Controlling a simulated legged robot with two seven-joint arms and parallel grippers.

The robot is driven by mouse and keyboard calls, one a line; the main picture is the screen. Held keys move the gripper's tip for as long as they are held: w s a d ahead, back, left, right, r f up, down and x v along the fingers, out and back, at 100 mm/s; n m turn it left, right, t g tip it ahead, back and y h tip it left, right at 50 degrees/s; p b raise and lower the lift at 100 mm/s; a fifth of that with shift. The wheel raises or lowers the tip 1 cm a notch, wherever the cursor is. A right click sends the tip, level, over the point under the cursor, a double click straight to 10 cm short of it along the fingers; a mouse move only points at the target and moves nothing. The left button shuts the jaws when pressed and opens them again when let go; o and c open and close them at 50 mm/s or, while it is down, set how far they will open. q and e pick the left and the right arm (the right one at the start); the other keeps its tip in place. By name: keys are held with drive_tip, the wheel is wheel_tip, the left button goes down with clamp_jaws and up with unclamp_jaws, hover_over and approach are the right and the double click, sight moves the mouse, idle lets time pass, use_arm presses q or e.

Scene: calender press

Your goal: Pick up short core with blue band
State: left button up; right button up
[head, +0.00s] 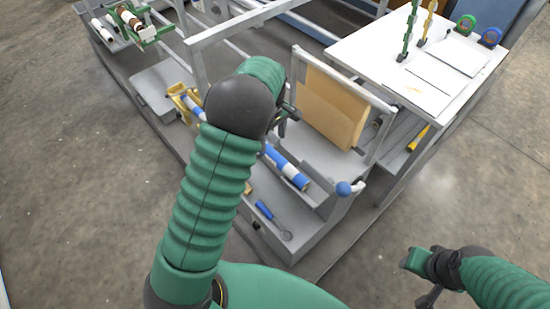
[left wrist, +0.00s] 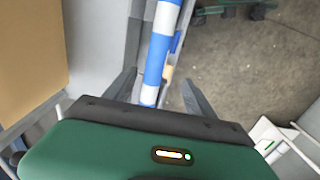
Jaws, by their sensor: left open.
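A blue-and-white banded core (head: 288,167) lies slanted in the grey machine frame, partly hidden behind my left arm. Similar blue and white bands (head: 193,97) show on the other side of the arm; I cannot tell if they belong to the same piece. My left gripper (head: 284,117) is above the machine, beside the tan board. In the left wrist view, a blue-and-white banded core (left wrist: 158,55) runs between the spread fingers of the left gripper (left wrist: 162,88), which are not closed on it. My right gripper (head: 428,288) is low at the right, its fingers unclear.
A tan board (head: 330,105) stands upright in a grey frame. A blue ball knob (head: 344,188) sticks out at the right. A blue-handled tool (head: 265,210) lies on the lower ledge. Bare floor is at left and right.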

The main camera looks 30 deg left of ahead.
sight(275, 154)
use_arm(q)
drive_tip(key=f, duration=0.4)
drive_tip(key=shift+w+f, duration=0.2)
drive_tip(key=shift+f, duration=0.15)
drive_tip(key=f, duration=0.5)
drive_tip(key=shift+w+d+p, duration=0.2)
drive_tip(key=shift+d+p, duration=0.1)
clamp_jaws()
